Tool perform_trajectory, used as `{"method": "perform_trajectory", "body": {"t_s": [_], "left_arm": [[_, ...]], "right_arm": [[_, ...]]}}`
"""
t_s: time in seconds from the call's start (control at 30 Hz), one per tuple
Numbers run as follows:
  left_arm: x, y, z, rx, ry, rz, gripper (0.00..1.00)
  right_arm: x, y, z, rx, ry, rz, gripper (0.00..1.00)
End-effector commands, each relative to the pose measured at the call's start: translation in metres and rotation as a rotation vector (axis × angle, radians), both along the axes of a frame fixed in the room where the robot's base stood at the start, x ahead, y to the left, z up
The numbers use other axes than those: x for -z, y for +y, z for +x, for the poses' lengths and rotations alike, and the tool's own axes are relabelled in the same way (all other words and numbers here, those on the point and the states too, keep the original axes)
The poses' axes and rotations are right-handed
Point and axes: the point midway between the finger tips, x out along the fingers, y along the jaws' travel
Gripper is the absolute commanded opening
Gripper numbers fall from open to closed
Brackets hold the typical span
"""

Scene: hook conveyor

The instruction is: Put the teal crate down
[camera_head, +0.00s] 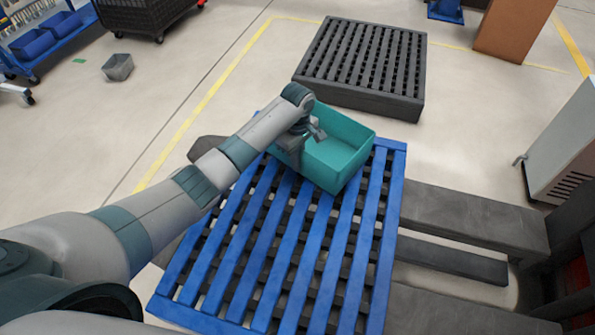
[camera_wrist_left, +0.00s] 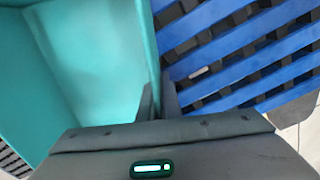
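The teal crate (camera_head: 335,162) is open-topped and empty as far as I can see. It is at the far end of the blue slatted pallet (camera_head: 267,243), upright or nearly so; I cannot tell whether its base touches the slats. My left gripper (camera_head: 303,143) is at the crate's near left wall. In the left wrist view, the gripper's fingers (camera_wrist_left: 158,103) close on the rim of the crate (camera_wrist_left: 95,60), with the blue pallet (camera_wrist_left: 235,50) beside and below it. The arm hides part of the crate's left side. My right gripper is not in view.
A dark slatted pallet (camera_head: 365,62) lies on the floor beyond the crate. Dark forks (camera_head: 470,216) extend at the right of the blue pallet. A grey cabinet (camera_head: 570,145) stands at the right. A small grey bin (camera_head: 118,67) lies far left. The blue pallet's near part is clear.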

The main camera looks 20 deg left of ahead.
Motion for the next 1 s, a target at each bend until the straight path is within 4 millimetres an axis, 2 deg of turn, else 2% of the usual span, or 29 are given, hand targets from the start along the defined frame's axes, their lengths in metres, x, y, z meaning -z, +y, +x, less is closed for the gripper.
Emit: {"method": "perform_trajectory", "body": {"t_s": [0.47,0.8,1.0], "left_arm": [[0.004,-0.003,-0.006,-0.001,-0.004,-0.001,0.0],[0.038,-0.002,-0.006,0.0,-0.003,0.0,0.0],[0.043,-0.003,-0.006,0.0,-0.004,0.0,0.0]], "right_arm": [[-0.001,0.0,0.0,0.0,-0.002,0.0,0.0],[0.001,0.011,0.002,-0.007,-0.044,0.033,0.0],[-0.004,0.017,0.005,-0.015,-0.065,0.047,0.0]]}}
